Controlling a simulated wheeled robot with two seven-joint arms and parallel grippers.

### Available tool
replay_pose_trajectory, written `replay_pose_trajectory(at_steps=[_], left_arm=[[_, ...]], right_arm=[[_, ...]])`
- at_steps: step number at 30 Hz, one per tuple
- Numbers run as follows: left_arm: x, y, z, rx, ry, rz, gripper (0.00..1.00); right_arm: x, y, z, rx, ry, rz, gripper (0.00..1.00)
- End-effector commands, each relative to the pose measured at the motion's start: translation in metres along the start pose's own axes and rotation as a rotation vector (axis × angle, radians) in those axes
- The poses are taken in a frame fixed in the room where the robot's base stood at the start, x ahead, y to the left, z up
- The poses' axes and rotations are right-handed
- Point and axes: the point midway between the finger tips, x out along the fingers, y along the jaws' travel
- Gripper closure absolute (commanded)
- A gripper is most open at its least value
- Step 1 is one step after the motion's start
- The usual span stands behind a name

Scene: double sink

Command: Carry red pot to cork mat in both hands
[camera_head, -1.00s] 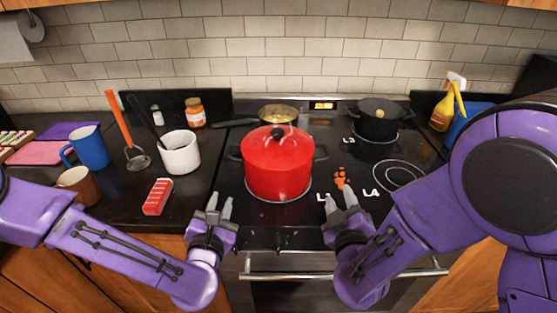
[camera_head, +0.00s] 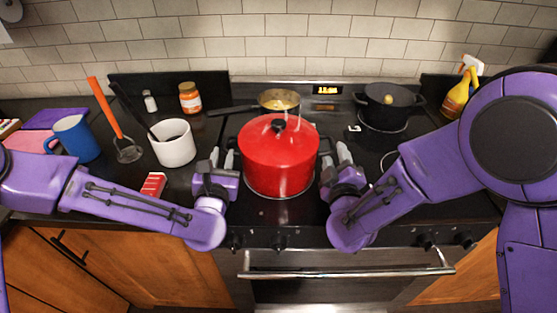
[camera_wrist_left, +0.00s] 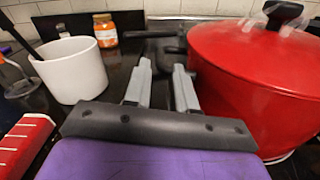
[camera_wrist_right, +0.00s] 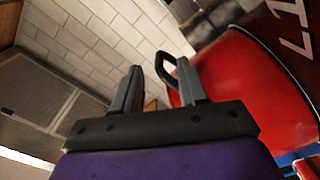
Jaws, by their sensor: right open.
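The red pot (camera_head: 278,160), with a red lid and dark knob, stands upright on the stove. My left gripper (camera_head: 222,160) is at its left side, with fingers open and empty; the left wrist view shows them (camera_wrist_left: 160,85) beside the pot wall (camera_wrist_left: 255,85). My right gripper (camera_head: 336,160) is at its right side, also open. In the right wrist view a dark handle loop (camera_wrist_right: 168,68) of the pot shows between and beyond the fingers (camera_wrist_right: 165,90). I cannot tell whether either gripper touches a handle. I see no cork mat in these views.
A pan (camera_head: 278,102) stands behind the red pot and a black pot (camera_head: 386,106) stands back right. A yellow spray bottle (camera_head: 457,99) stands at right.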

Motion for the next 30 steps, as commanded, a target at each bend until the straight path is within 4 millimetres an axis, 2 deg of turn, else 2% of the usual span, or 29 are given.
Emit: replay_pose_trajectory(at_steps=[3,9,13,21,23,24,25,30], left_arm=[[0.023,0.001,0.000,0.001,-0.001,0.002,0.75],[0.050,0.000,0.000,0.001,0.000,0.001,0.75],[0.057,0.000,-0.001,0.001,0.001,0.000,0.75],[0.058,0.000,0.000,0.001,0.001,0.000,0.75],[0.057,0.000,0.000,0.001,0.001,0.000,0.94],[0.057,0.000,0.000,0.001,0.001,0.000,1.00],[0.057,0.001,0.000,0.001,0.001,0.000,1.00],[0.057,0.001,0.000,0.001,0.001,0.000,1.00]], right_arm=[[0.023,0.000,0.000,0.003,-0.001,0.002,0.58],[0.050,0.000,0.000,0.001,0.000,0.001,0.58],[0.057,0.000,0.000,-0.001,0.000,0.000,0.58],[0.058,0.000,0.000,-0.001,0.000,-0.001,0.58],[0.058,0.000,0.000,-0.001,0.001,-0.001,0.77],[0.058,0.000,0.000,-0.001,0.001,-0.001,0.90],[0.058,0.000,0.000,-0.001,0.001,-0.001,1.00],[0.058,0.000,0.000,-0.001,0.001,0.000,1.00]])
